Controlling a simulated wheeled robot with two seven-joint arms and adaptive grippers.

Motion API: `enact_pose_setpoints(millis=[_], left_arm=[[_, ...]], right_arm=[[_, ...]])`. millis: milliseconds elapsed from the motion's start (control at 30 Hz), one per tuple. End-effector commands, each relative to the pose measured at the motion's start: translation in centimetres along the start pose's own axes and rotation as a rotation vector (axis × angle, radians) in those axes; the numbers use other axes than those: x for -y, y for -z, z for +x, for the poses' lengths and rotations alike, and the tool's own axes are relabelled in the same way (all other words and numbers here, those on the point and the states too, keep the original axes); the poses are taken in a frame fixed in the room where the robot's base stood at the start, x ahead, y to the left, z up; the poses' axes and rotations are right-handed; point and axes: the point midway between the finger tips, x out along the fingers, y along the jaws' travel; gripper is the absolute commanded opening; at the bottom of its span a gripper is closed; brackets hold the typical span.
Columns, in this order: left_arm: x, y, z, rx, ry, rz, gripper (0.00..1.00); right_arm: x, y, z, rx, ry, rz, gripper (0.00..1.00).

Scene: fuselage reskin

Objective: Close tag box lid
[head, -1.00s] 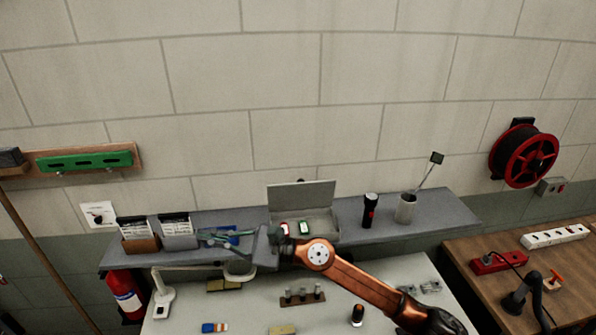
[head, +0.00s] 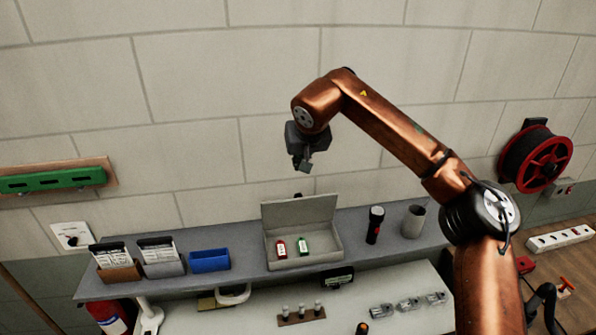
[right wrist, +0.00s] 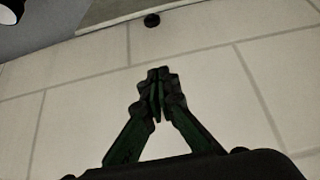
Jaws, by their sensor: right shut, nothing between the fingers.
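The grey tag box (head: 327,252) stands on the wall shelf with its lid (head: 298,220) open, leaning up at the back. My right gripper (head: 303,165) hangs above the box, apart from the lid's top edge and pointing down. In the right wrist view its fingers (right wrist: 157,90) are together and empty, against the wall. A pale panel edge, perhaps the lid (right wrist: 185,8), shows at the top of that view. My left gripper is not in view.
The shelf (head: 375,255) also holds a blue bin (head: 209,260), card holders (head: 162,257), a flashlight (head: 375,225) and a grey cup (head: 413,221). A red reel (head: 535,158) hangs at right.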

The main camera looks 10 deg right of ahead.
Motion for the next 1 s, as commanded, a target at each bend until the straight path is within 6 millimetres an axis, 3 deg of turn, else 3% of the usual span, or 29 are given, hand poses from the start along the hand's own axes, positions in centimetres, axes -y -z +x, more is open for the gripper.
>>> enact_pose_setpoints(millis=[433, 700, 1000], left_arm=[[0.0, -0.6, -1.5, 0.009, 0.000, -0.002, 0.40], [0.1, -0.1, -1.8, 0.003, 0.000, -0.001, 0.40], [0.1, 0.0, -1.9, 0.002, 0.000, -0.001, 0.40]], right_arm=[[0.8, -0.1, 9.1, 0.005, 0.006, -0.007, 0.00], [0.6, -2.9, 7.9, 0.001, 0.008, -0.005, 0.00], [0.5, -3.9, 7.7, 0.002, 0.007, -0.003, 0.00]])
